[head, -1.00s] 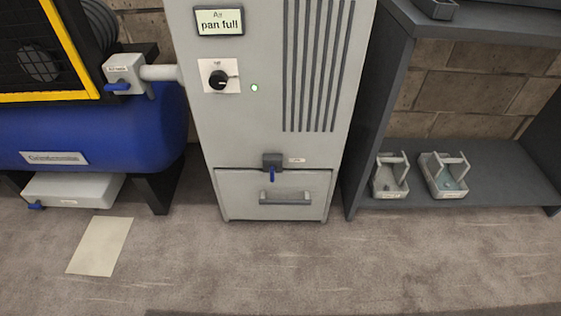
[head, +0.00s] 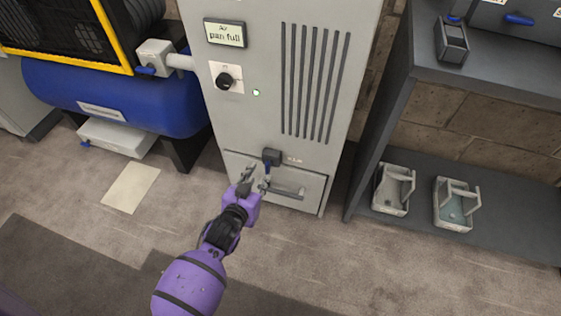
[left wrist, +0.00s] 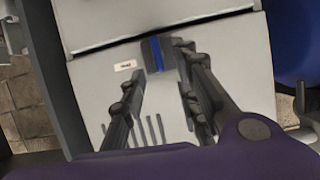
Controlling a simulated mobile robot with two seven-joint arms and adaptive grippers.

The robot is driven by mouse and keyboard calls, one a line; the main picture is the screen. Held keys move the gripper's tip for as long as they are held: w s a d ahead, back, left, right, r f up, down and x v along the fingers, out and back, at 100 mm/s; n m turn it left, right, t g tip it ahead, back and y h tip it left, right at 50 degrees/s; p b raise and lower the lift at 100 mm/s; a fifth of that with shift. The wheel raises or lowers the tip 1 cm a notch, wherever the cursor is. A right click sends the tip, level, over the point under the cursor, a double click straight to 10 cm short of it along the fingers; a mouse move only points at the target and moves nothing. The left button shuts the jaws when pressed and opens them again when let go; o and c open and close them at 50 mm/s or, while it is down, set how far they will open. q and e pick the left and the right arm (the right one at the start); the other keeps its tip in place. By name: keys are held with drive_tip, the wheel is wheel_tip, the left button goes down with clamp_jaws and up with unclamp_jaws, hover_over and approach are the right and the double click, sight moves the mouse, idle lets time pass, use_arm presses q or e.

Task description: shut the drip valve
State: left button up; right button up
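The drip valve (head: 271,157) is a small dark block with a blue lever on the grey cabinet's front, just above the drawer. The lever points down. In the left wrist view, the valve with its blue lever (left wrist: 156,54) shows near the fingertips, beside a small white label. My left gripper (head: 256,180) is open in front of the drawer, just below the valve. In the wrist view its two dark fingers stand apart, with the lever near the gap between them. Whether a finger touches the lever I cannot tell. My right gripper is not in view.
The drawer handle (head: 287,190) sticks out just right of my left gripper. The cabinet display (head: 225,33) reads "pan full", above a black knob (head: 224,80) and a lit green lamp. A blue tank (head: 115,95) stands left; a dark shelf (head: 480,185) with two small trays stands right.

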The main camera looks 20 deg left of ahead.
sight(266, 169)
use_arm(q)
drive_tip(key=b+x, duration=0.2)
drive_tip(key=x, duration=0.4)
drive_tip(key=shift+w+d+f, duration=0.1)
drive_tip(key=shift+w+f, duration=0.2)
drive_tip(key=shift+w+f+b, duration=0.15)
drive_tip(key=shift+w+b, duration=0.3)
drive_tip(key=shift+w, duration=0.2)
clamp_jaws()
